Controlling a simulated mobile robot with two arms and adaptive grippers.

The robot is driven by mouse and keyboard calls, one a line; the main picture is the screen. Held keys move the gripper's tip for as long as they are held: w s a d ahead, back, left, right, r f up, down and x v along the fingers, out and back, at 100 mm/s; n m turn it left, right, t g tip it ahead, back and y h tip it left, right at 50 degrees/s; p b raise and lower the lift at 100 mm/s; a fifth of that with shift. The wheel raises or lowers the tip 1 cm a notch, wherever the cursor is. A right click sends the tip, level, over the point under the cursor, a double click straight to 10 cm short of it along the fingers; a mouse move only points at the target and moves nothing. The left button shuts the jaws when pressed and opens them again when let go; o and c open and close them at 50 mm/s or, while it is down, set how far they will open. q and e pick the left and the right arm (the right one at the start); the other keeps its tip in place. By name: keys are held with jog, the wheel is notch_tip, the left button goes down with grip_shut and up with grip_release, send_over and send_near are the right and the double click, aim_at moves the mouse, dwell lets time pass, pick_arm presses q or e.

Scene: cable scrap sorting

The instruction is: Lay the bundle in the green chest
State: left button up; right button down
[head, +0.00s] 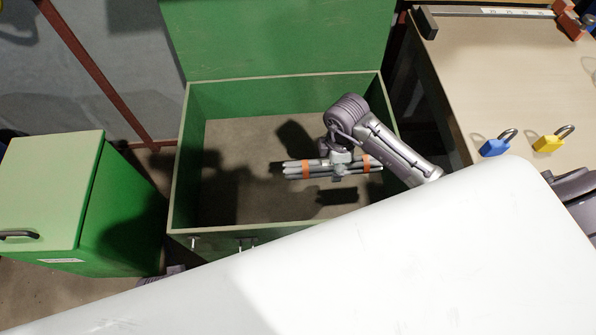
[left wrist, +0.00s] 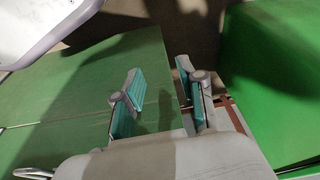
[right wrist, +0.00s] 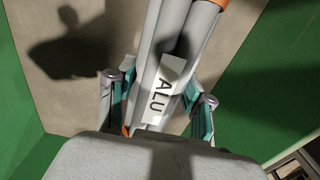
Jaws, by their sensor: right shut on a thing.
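The bundle (head: 308,170) is a set of grey tubes with orange bands. In the right wrist view the bundle (right wrist: 205,28) carries a white label reading ALU. My right gripper (head: 341,164) is shut on its middle and holds it level inside the open green chest (head: 185,160), apart from the floor, with shadows below. The fingers of this gripper (right wrist: 160,80) sit on both sides of the tubes. My left gripper (left wrist: 158,72) is open and empty in the left wrist view; its fingers are hidden in the head view.
The chest's lid (head: 275,40) stands open at the back. A closed green box (head: 50,190) stands to the left. A table (head: 500,80) at the right holds a blue padlock (head: 494,147) and a yellow padlock (head: 548,143). The chest floor around the bundle looks bare.

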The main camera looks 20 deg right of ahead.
jog(key=shift+w+a+f, duration=0.15)
jog(key=shift+a+f, duration=0.15)
jog(key=a+f, duration=0.1)
jog(key=w+a+f+b, duration=0.1)
jog(key=a, duration=0.1)
jog(key=w+a+f, duration=0.1)
jog(key=shift+w+a+b, duration=0.1)
jog(key=shift+a+b, duration=0.25)
jog(key=shift+a, duration=0.05)
jog(key=b, duration=0.2)
send_over(292, 186)
jog(key=f, duration=0.3)
jog(key=shift+d+f, duration=0.1)
jog(key=shift+d, duration=0.1)
jog(key=shift+w+a, duration=0.15)
jog(key=shift+a, duration=0.1)
jog(key=shift+f, duration=0.6)
pick_arm(q)
jog(key=w+b+v, duration=0.1)
jog(key=v, duration=1.1)
jog(key=shift+w+t, duration=0.3)
jog(key=shift+t, duration=0.1)
pick_arm(e)
jog(key=shift+f, duration=1.5)
pick_arm(q)
jog(key=shift+a+r, duration=0.1)
jog(key=shift+r, duration=0.05)
